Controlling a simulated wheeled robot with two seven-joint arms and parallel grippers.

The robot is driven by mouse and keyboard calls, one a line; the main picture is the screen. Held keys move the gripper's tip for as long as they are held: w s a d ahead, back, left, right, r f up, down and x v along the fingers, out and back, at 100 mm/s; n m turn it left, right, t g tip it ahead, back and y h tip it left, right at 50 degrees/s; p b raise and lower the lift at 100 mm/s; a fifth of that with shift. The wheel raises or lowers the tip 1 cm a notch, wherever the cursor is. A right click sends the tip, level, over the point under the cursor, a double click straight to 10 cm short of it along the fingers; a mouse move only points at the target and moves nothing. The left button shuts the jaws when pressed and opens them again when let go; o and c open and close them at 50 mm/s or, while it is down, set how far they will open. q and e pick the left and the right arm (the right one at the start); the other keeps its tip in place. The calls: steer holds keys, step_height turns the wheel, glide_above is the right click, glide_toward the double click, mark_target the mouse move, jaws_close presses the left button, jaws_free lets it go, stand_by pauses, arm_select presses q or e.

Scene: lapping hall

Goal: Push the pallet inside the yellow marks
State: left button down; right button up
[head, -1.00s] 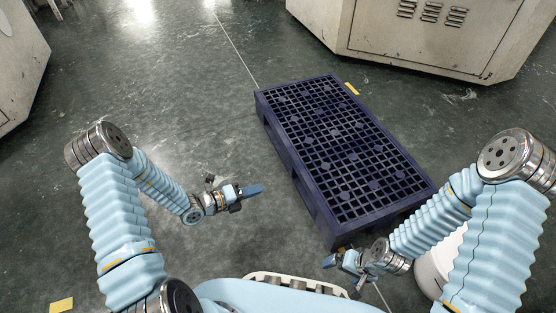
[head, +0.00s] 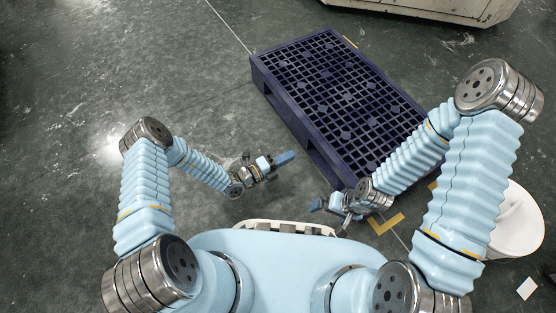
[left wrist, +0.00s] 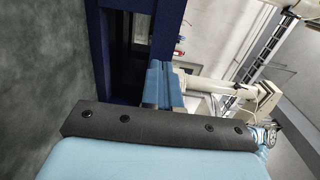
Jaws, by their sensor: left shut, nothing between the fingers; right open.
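The dark blue grid-topped pallet (head: 335,95) lies flat on the green floor, slanting from upper left to lower right; my right arm hides part of its near right end. A yellow corner mark (head: 386,223) lies on the floor off its near end, and a short yellow mark (head: 350,42) shows at its far right edge. My left gripper (head: 287,158) is shut and empty beside the pallet's left long side; contact cannot be told. In the left wrist view its blue fingers (left wrist: 164,84) overlap the dark pallet side (left wrist: 120,45). My right gripper (head: 318,205) is open near the pallet's near end.
A pale machine cabinet (head: 440,8) stands beyond the pallet at the top. A white round object (head: 515,222) stands at the right, with a small white patch (head: 527,287) on the floor near it. The floor left of the pallet is clear.

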mark_target(315, 143)
arm_select(q)
steer(key=b+x, duration=0.1)
steer(key=x, duration=0.7)
steer(key=shift+w+d, duration=0.1)
steer(key=shift+d, duration=0.05)
arm_select(e)
steer(key=shift+f, duration=0.8)
